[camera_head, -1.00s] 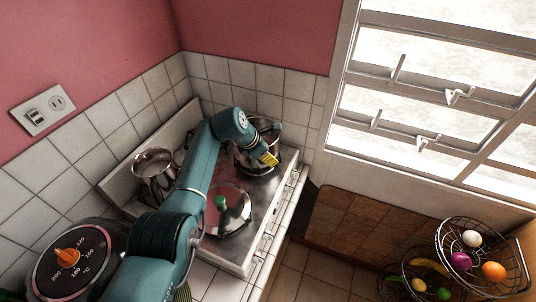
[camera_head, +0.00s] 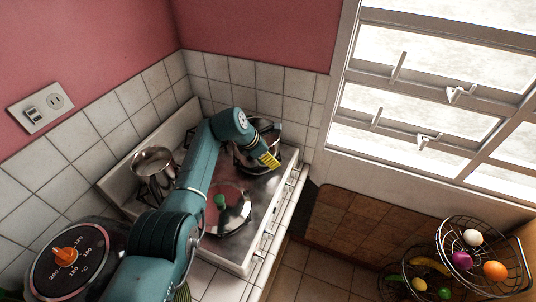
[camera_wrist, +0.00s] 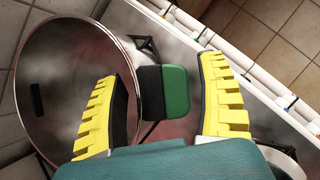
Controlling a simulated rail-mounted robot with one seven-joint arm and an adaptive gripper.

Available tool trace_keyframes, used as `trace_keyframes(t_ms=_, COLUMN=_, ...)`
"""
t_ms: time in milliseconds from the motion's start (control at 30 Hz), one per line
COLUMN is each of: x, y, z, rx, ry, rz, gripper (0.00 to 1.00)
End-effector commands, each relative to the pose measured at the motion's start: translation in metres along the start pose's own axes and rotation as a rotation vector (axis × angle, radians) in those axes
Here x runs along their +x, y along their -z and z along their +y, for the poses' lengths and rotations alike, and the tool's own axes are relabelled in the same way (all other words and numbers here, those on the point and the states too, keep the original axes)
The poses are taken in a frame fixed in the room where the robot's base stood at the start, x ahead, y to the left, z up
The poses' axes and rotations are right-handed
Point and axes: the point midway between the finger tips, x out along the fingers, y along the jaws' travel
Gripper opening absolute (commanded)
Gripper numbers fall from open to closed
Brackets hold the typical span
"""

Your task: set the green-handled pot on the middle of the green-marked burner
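The green-handled pot (camera_head: 258,158) stands on the far burner, partly hidden by my arm. The wrist view looks into its wide, empty steel bowl (camera_wrist: 75,85). Its green handle (camera_wrist: 175,91), on a black bracket, points toward my gripper. My gripper (camera_wrist: 164,75) is open, with one yellow finger on each side of the handle and a gap to both. The gripper also shows beside the pot's right side in the head view (camera_head: 270,160). I cannot make out a green burner mark.
A round metal disc with a green knob (camera_head: 220,201), like a lid, lies on the near part of the steel stove (camera_head: 262,194). A smaller steel pot (camera_head: 153,163) stands at the left. Wire fruit baskets (camera_head: 482,262) are at the far right. Tiled walls close the back.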

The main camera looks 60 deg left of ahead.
Motion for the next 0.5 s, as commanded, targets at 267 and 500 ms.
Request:
trace_keyframes(t_ms=267, x=0.003, y=0.004, z=-0.003, rx=-0.004, ry=0.008, rz=0.006, gripper=0.77)
trace_keyframes(t_ms=500, x=-0.020, y=0.003, z=-0.001, rx=-0.002, ry=0.001, rz=0.002, gripper=0.77)
